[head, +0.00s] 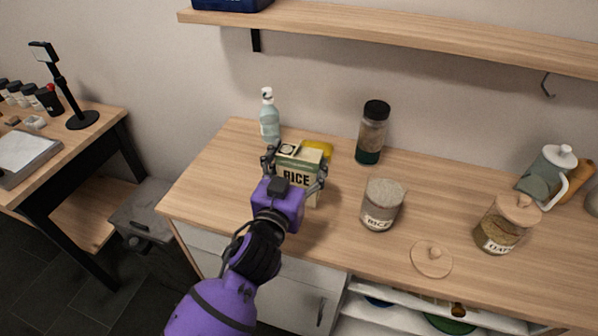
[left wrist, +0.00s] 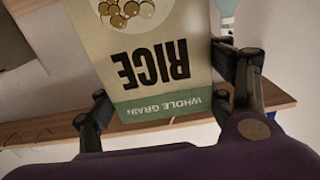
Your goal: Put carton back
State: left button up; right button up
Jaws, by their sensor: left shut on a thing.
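The carton, a cream box with a green band marked RICE (head: 299,181), is between the fingers of my left gripper (head: 295,170). The gripper is shut on its sides. In the left wrist view the carton (left wrist: 140,60) fills the middle, its print upside down, with a dark finger on each side. In the head view the carton looks upright at the left part of the wooden counter (head: 330,262). My gripper hides its lower part, so I cannot tell whether it touches the counter. My right gripper is not in view.
A soap bottle (head: 269,118) and a yellow item (head: 321,148) are behind the carton. A dark-lidded jar (head: 372,133), rice jar (head: 381,206), loose wooden lid (head: 431,259) and oats jar (head: 506,226) stand to the right. A wall shelf (head: 400,32) runs above.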

aim_at(296, 179)
pick_arm(q)
notch_tip(296, 179, down, 3)
jog(key=shift+r, duration=0.1)
jog(key=shift+f+b, duration=0.3)
jog(key=shift+b, duration=0.05)
jog(key=o, duration=1.4)
jog(key=shift+o, duration=0.2)
jog(key=shift+r, duration=0.25)
jog(key=v, duration=1.2)
jog(key=shift+b, duration=0.45)
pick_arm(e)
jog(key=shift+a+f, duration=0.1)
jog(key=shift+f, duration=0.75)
